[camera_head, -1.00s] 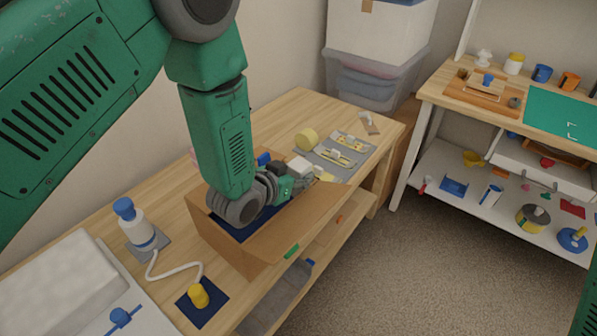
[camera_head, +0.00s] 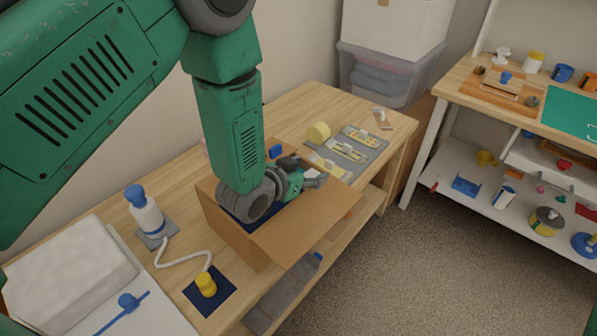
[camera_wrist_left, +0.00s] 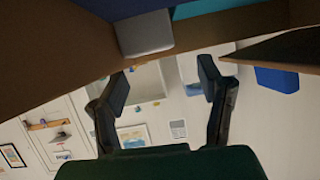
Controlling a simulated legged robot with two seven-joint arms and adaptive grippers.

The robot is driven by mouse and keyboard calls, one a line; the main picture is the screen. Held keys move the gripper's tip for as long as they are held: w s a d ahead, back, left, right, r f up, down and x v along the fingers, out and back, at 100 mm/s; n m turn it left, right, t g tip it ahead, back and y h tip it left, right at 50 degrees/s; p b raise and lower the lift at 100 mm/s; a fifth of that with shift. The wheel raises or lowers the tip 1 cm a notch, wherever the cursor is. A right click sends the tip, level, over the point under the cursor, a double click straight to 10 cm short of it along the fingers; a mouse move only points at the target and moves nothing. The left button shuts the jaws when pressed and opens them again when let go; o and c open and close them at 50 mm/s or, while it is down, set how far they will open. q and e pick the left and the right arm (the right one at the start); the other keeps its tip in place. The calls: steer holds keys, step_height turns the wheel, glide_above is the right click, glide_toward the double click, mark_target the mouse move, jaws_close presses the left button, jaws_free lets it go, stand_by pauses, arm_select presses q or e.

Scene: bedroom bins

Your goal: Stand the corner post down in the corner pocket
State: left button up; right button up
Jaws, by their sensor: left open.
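An open cardboard box (camera_head: 232,238) with a dark blue inside stands on the wooden bench. My left gripper (camera_head: 314,182) is over the box, its fingers pointing right. In the left wrist view its two fingers (camera_wrist_left: 160,86) are spread with nothing between them. A pale grey block (camera_wrist_left: 145,33) sits by the box's cardboard wall, beyond the fingers and apart from them. I cannot tell whether this block is the corner post. The corner pocket cannot be made out; my arm hides much of the box's inside. My right gripper is not in view.
A box flap (camera_head: 305,228) juts out over the bench's front edge. A grey mat (camera_head: 352,148) with small parts and a yellow roll (camera_head: 318,132) lie behind the gripper.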

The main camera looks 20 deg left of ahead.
arm_select(q)
steer(key=v, duration=1.1)
steer(key=shift+s+a, duration=0.15)
